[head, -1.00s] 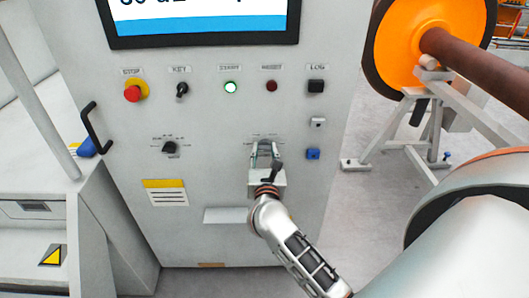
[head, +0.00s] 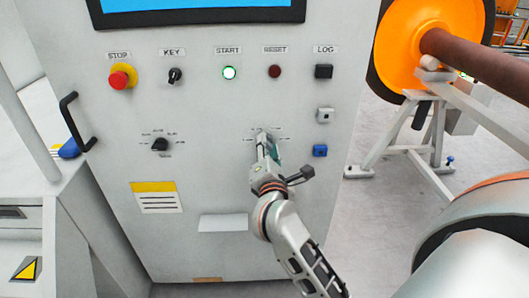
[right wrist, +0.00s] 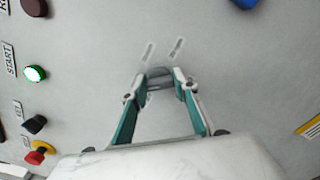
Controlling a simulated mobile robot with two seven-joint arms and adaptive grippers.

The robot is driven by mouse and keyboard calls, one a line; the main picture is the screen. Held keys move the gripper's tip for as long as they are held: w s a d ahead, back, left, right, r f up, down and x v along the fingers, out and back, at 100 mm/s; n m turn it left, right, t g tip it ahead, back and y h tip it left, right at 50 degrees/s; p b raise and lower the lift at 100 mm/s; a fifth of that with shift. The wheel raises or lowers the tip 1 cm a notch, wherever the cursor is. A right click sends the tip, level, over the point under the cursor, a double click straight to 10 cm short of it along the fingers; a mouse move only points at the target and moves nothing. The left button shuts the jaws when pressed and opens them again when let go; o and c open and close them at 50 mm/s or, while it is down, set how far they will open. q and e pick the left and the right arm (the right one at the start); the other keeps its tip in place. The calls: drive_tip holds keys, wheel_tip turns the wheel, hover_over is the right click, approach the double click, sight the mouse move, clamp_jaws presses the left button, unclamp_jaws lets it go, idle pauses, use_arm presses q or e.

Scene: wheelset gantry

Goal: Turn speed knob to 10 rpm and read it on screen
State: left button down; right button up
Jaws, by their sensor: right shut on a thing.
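My right gripper (head: 264,143) is shut on a dark knob on the grey control cabinet, below the START and RESET row. In the right wrist view, both fingertips (right wrist: 160,79) clasp this grey-black knob (right wrist: 158,72), with printed marks just beyond it. In the head view the fingers mostly hide the knob, and its scale marks are too small to read. The screen (head: 195,4) is cut off by the top edge; only a blue strip and black frame show, with no reading visible. My left gripper is not in view.
A second black selector (head: 160,144) sits to the left. Above are the red STOP button (head: 119,78), KEY switch (head: 175,76), lit green START button (head: 230,73), RESET button (head: 274,71) and LOG button (head: 323,71). A door handle (head: 80,122) juts out at left.

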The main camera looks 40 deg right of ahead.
drive_tip(key=shift+f+m+b, duration=0.3)
drive_tip(key=shift+m+b, duration=0.1)
drive_tip(key=shift+m, duration=0.1)
drive_tip(key=shift+r+m, duration=0.1)
drive_tip(key=shift+m, duration=0.2)
drive_tip(key=shift+r+b, duration=0.1)
drive_tip(key=shift+b, duration=0.25)
drive_tip(key=o, duration=1.1)
drive_tip(key=shift+s, duration=0.1)
drive_tip(key=v, duration=1.2)
